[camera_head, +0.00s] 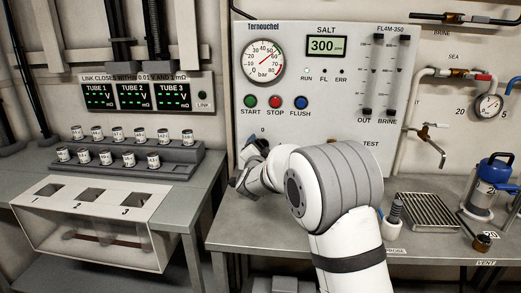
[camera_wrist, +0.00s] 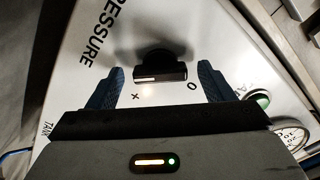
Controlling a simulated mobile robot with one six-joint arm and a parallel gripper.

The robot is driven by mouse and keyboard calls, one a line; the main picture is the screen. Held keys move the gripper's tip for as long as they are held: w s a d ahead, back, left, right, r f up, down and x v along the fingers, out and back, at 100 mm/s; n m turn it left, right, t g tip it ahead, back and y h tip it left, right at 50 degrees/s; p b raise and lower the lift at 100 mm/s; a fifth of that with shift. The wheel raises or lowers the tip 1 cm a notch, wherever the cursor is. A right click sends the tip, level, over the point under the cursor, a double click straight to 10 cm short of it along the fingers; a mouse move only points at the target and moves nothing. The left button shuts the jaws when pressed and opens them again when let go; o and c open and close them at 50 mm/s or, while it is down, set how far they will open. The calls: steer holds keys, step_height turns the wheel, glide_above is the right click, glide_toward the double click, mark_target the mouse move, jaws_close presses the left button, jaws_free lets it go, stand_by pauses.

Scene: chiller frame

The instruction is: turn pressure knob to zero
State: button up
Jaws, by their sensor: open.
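The pressure knob (camera_wrist: 160,64) is black with a pale bar on its edge. In the wrist view it stands on the white panel (camera_wrist: 235,120) beside the word PRESSURE, with a "0" mark to its lower right and a small cross-like mark below it. My gripper (camera_wrist: 159,74) is open, with one blue finger on each side of the knob and visible gaps between. In the head view my gripper (camera_head: 251,168) is at the panel's lower left, and my arm hides most of the knob area. The pressure gauge (camera_head: 263,60) has a red needle toward the upper right.
Green (camera_head: 250,101), red (camera_head: 275,102) and blue (camera_head: 301,102) buttons sit above my gripper. Flow tubes (camera_head: 384,75) are on the panel's right. A metal grate (camera_head: 428,212) and blue pump (camera_head: 490,182) stand on the right bench. A vial rack (camera_head: 130,155) stands left.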

steer(key=shift+w, duration=0.25)
steer(key=shift+c, duration=0.2)
steer(key=c, duration=0.9)
steer(key=shift+a+r, duration=0.1)
steer(key=shift+a, duration=0.05)
steer(key=shift+c, duration=0.2)
